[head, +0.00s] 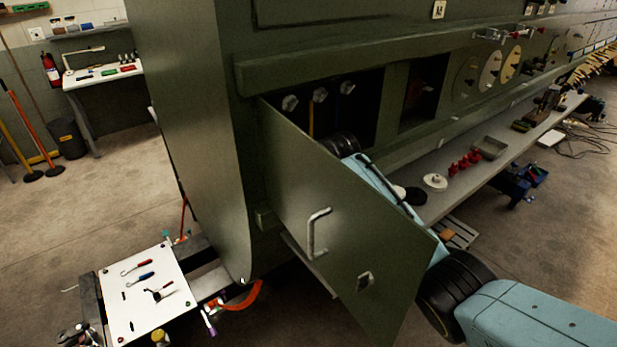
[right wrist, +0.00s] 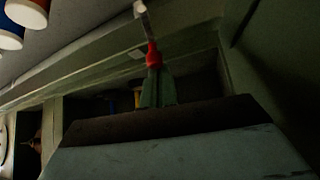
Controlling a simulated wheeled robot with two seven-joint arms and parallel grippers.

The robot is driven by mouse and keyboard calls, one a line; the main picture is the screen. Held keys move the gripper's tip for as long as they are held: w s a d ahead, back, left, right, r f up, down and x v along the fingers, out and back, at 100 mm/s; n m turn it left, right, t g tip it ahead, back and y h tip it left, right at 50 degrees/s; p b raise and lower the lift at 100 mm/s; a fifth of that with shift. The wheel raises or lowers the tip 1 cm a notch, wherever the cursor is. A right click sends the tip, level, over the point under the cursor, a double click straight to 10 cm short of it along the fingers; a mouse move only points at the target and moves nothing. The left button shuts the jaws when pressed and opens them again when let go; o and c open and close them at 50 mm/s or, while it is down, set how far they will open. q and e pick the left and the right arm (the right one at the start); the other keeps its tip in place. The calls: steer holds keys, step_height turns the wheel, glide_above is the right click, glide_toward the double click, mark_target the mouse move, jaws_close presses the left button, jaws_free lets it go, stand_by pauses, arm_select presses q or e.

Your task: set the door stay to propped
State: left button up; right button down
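A green door panel (head: 345,215) stands swung out from an open bay (head: 365,105) in the fuselage side. It has a pale handle (head: 318,232) and a small latch (head: 364,282). My right arm reaches behind the panel into the bay, so its gripper is hidden in the head view. In the right wrist view, the green fingers of my right gripper (right wrist: 153,68) close around a red grip (right wrist: 152,54). A thin pale rod, seemingly the door stay (right wrist: 141,12), runs up from this grip. Its far end and any bracket are unclear. My left gripper is out of view.
A grey shelf (head: 465,188) along the fuselage carries red parts and a tray (head: 490,147). A white tool board (head: 145,290) stands at lower left. A workbench (head: 100,78) is at the back left. The floor between is mostly clear.

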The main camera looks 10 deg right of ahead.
steer(key=shift+s+f, duration=0.2)
steer(key=shift+s+r, duration=0.2)
steer(key=shift+r, duration=0.25)
steer(key=b+v, duration=0.1)
steer(key=v, duration=1.1)
steer(key=shift+r+b, duration=0.3)
steer(key=shift+d, duration=0.15)
